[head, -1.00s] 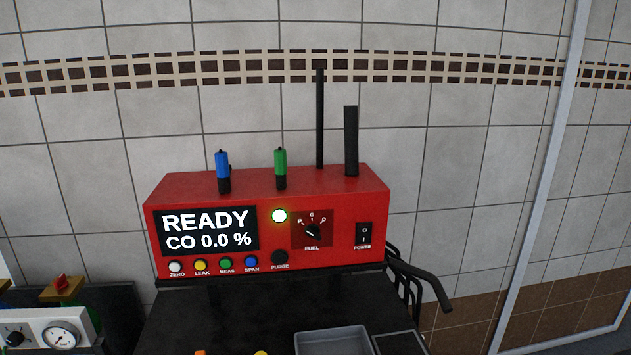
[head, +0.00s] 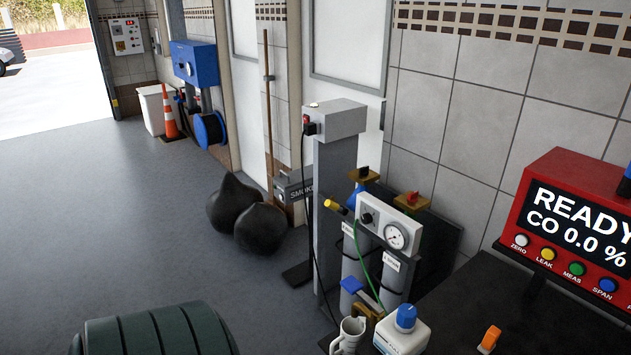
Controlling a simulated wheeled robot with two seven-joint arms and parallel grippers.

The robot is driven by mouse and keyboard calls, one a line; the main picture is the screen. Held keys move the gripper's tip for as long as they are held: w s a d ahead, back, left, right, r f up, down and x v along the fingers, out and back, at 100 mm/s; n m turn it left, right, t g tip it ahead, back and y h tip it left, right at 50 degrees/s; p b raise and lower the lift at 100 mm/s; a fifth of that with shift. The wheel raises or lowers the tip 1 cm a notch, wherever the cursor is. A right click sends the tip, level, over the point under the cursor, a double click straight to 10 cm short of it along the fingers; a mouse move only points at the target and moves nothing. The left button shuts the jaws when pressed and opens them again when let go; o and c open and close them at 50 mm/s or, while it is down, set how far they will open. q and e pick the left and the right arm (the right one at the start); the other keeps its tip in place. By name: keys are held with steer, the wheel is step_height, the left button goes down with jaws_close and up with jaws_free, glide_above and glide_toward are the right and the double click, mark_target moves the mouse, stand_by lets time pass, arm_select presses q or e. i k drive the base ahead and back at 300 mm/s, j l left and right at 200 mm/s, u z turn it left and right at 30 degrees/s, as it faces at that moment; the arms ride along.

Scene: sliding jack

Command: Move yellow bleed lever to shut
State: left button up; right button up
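A yellow lever handle (head: 336,207) sticks out to the left of a white gauge panel (head: 388,226); I take it for the bleed lever. It is small and tilted, and its pivot is too small to make out. The panel carries a black knob (head: 366,217) and a round dial gauge (head: 395,236). A blue-handled lever (head: 362,290) sits lower down. Neither of my grippers is in view.
The red analyser (head: 580,220) stands on a black bench (head: 465,300) at right. A white bottle (head: 402,335) and a jug (head: 348,336) are in front of the cylinders. A grey post (head: 335,200) stands just left.

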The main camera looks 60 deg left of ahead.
mark_target(343, 210)
steer(key=u, duration=1.7)
steer(key=i+j, duration=0.6)
steer(key=j, duration=0.25)
steer(key=i+j, duration=0.35)
steer(key=z, duration=1.45)
steer(key=i, duration=0.1)
